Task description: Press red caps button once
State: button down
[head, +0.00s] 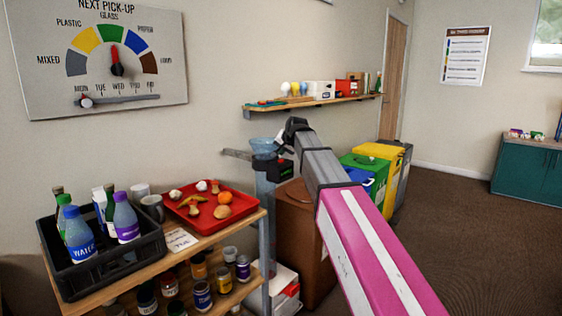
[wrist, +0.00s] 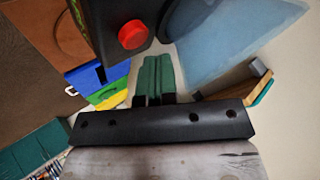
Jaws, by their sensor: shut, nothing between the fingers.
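The red caps button (wrist: 132,35) is a round red cap on a dark box (wrist: 112,18) in the wrist view. The same dark box (head: 281,171) shows in the head view beside a blue bowl on a grey post. My gripper (wrist: 157,60) has green fingers, shut together with nothing between them. In the wrist view the fingertips are just below and right of the button, with a small gap in the picture; depth is hard to tell. In the head view my gripper (head: 284,143) is small and partly hidden by my arm, near the bowl and box.
The translucent blue bowl (head: 264,146) is close beside the box. A shelf (head: 312,101) runs along the wall behind. Blue, green and yellow bins (head: 379,152) stand beyond. A wooden cart holds a red tray (head: 226,216) and a black crate (head: 108,262). Carpet at right is clear.

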jog(key=shift+f, duration=0.15)
jog(key=shift+f, duration=0.3)
jog(key=shift+f, duration=0.4)
dwell(0.9)
jog(key=shift+r, duration=0.9)
jog(key=shift+r, duration=2.5)
